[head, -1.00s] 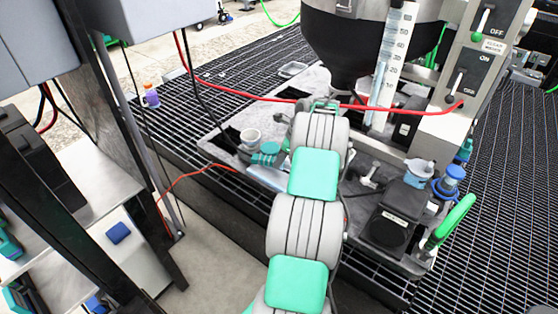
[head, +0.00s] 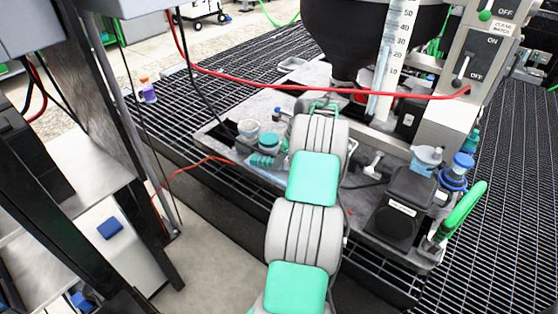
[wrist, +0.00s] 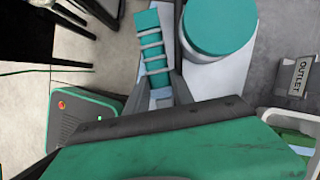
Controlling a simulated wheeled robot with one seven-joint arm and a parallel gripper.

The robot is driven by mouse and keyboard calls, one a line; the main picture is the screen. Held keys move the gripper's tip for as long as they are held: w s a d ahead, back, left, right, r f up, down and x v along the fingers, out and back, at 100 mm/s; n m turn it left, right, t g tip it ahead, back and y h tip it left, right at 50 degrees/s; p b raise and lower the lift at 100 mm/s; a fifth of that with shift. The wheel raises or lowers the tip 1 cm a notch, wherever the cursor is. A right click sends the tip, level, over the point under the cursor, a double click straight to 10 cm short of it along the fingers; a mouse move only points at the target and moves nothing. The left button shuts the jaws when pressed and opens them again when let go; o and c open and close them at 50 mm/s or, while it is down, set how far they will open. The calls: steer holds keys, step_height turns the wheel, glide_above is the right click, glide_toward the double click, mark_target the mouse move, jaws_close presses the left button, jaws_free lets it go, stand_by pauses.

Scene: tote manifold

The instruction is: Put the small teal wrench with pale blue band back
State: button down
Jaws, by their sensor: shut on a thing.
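The small teal wrench (wrist: 152,45) shows in the wrist view as a teal ribbed handle with pale bands, pointing up and away. A pale blue part of it sits between the fingers of my gripper (wrist: 161,91), which is shut on it. The rest of the wrench is hidden by the gripper body. In the head view the teal ribbed end (head: 262,160) shows just left of my arm, by a teal-lidded jar (head: 268,141). My arm hides the gripper there. The place where the wrench belongs is not clear.
The teal lid (wrist: 219,24) is close right of the wrench. A white cup (head: 248,128) stands beside the jar. A red hose (head: 330,90) crosses above the grey bench, below the hopper (head: 365,35). A black box (head: 402,205) and green handle (head: 462,213) are at right.

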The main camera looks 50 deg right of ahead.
steer(key=shift+f, duration=0.6)
steer(key=c, duration=1)
jaws_free()
